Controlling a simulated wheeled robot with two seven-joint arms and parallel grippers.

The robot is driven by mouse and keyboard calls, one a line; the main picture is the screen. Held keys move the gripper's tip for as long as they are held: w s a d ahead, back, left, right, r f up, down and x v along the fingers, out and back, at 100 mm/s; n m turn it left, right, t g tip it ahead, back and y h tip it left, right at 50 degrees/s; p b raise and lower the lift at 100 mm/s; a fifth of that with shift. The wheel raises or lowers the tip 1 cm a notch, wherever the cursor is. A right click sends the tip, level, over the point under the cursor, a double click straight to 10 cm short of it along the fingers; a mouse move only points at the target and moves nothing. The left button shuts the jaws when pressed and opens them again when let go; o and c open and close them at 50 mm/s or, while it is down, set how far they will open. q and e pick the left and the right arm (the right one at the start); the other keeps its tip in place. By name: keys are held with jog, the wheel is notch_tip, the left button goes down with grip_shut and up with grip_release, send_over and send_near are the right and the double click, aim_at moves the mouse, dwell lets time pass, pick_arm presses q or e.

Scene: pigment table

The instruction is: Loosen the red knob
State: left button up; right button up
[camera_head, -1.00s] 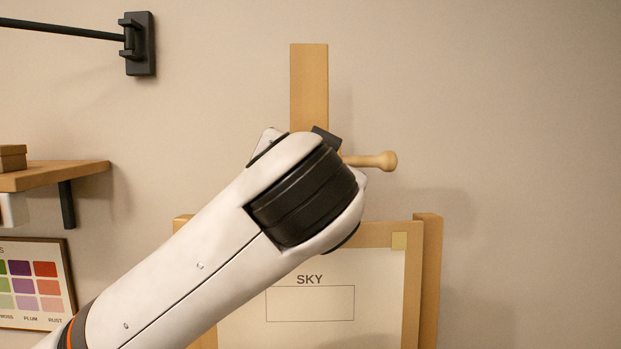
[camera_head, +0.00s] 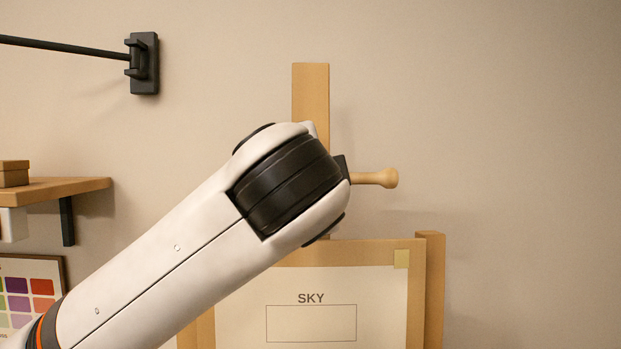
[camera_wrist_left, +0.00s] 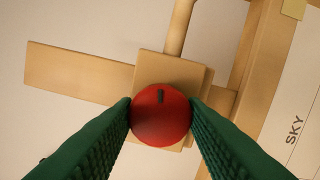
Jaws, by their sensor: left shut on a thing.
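The red knob (camera_wrist_left: 160,115) is round with a dark mark on its face and sits in front of a wooden block (camera_wrist_left: 172,68) on the easel's post. In the left wrist view the two green fingers of my left gripper (camera_wrist_left: 161,118) are shut on the knob, one on each side. In the head view my left arm hides the knob and the gripper. The easel's upright post (camera_head: 311,95) rises above my arm, and a wooden peg handle (camera_head: 375,178) sticks out to the right. My right gripper is in neither view.
Below stands a framed sheet marked SKY (camera_head: 311,283) on the easel. At the left are a wooden shelf (camera_head: 50,190) with a box, a colour chart (camera_head: 28,290) and a black wall bracket (camera_head: 144,64) with a rod. The wall at the right is clear.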

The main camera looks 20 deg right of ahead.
pick_arm(q)
jog(key=shift+m, duration=0.6)
jog(key=o, duration=1)
jog(key=shift+s, duration=0.1)
jog(key=b+v, duration=0.6)
jog(key=v, duration=0.6)
jog(key=shift+r, duration=0.1)
